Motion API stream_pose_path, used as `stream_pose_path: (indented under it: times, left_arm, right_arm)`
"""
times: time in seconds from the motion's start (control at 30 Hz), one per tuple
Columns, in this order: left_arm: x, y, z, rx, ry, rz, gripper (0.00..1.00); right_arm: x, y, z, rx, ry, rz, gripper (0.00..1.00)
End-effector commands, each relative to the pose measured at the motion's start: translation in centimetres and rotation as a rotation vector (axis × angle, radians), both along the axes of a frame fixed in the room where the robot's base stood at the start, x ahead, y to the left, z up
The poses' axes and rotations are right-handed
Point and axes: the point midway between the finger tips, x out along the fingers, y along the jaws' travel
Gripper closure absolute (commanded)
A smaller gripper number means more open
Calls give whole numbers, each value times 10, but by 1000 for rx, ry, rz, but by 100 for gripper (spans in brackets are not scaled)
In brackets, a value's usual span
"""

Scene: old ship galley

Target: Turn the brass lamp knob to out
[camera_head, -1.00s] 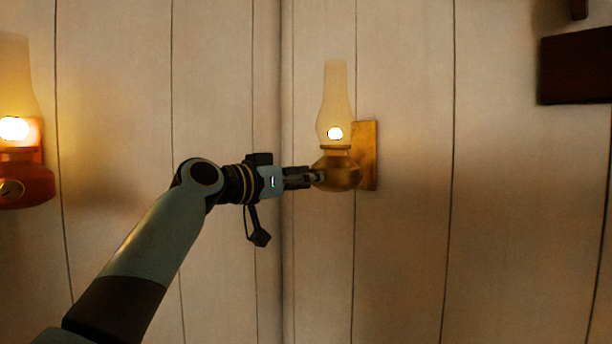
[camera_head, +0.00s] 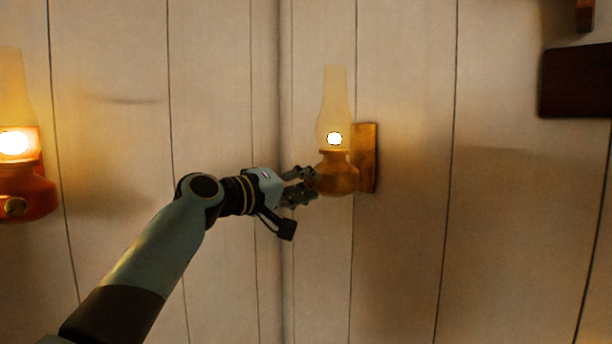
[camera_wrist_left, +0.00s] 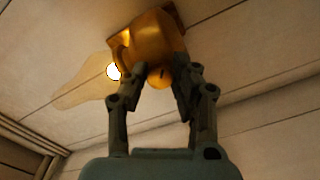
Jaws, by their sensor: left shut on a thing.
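The brass lamp (camera_head: 338,178) hangs on its wooden wall plate (camera_head: 368,158), with a tall glass chimney above. Its flame (camera_head: 334,138) glows. My left gripper (camera_head: 312,184) reaches in from the left and is at the left side of the lamp's body. In the left wrist view the small round brass knob (camera_wrist_left: 160,77), with a dark slot mark, sits between the two fingertips, and the fingers are shut on it. The fingers partly hide the knob, and in the head view it cannot be made out. My right gripper is not in view.
A red lamp (camera_head: 28,192) with its own brass knob (camera_head: 14,206) is lit at the far left. A dark wooden block (camera_head: 577,82) is on the wall at upper right. The pale plank wall around the brass lamp is otherwise clear.

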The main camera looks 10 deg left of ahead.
Motion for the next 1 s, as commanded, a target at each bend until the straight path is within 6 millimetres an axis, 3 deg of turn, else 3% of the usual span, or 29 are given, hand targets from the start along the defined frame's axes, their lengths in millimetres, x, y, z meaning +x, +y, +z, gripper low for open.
stream_pose_path:
  times: [1.0]
  left_arm:
    - [0,0,2,-802,534,2,100]
  right_arm:
    - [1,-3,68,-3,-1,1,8]
